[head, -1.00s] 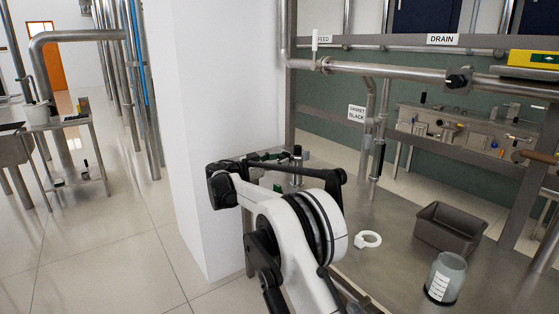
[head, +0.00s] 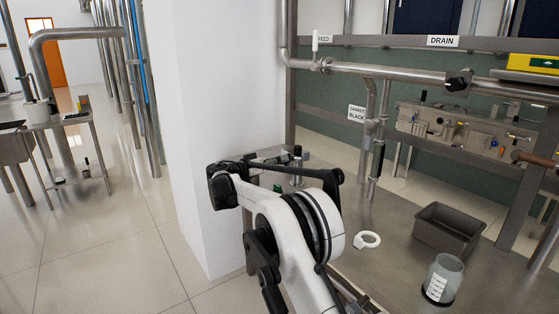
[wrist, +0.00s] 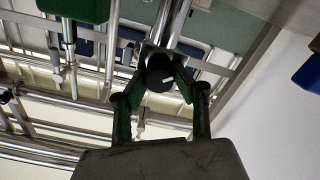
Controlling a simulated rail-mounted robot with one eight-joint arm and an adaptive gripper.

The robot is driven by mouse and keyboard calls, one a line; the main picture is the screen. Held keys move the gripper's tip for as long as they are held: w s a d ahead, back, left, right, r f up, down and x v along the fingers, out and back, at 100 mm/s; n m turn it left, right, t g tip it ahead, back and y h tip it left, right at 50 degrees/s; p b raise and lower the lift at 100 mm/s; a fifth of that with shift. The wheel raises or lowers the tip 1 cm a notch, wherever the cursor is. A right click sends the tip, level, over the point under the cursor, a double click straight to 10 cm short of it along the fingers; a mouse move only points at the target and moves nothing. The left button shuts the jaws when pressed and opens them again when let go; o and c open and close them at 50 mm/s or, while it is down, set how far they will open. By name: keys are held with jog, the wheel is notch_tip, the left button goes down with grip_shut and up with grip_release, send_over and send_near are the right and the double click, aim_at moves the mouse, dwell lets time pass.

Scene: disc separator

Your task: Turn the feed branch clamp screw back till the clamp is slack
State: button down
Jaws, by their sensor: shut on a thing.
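In the wrist view, a dark round knob with a small white mark (wrist: 160,72) sits at a bright metal pipe fitting; I take it to be the clamp screw. My gripper (wrist: 160,84) is shut on it, one green-padded finger on each side. In the head view my fingers and the held knob cannot be made out, as my white arm is in front. Whether the clamp is tight or slack cannot be seen.
A white pillar (head: 210,120) stands close beside my arm. A steel pipe (head: 390,71) with a dark clamp knob (head: 458,81) crosses the back. On the bench are a white ring (head: 367,240), a grey tray (head: 447,230) and a translucent jar (head: 444,278).

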dwell(0.4)
jog(key=c, duration=1.4)
grip_release()
jog(key=shift+a, duration=0.1)
jog(key=v, duration=1.2)
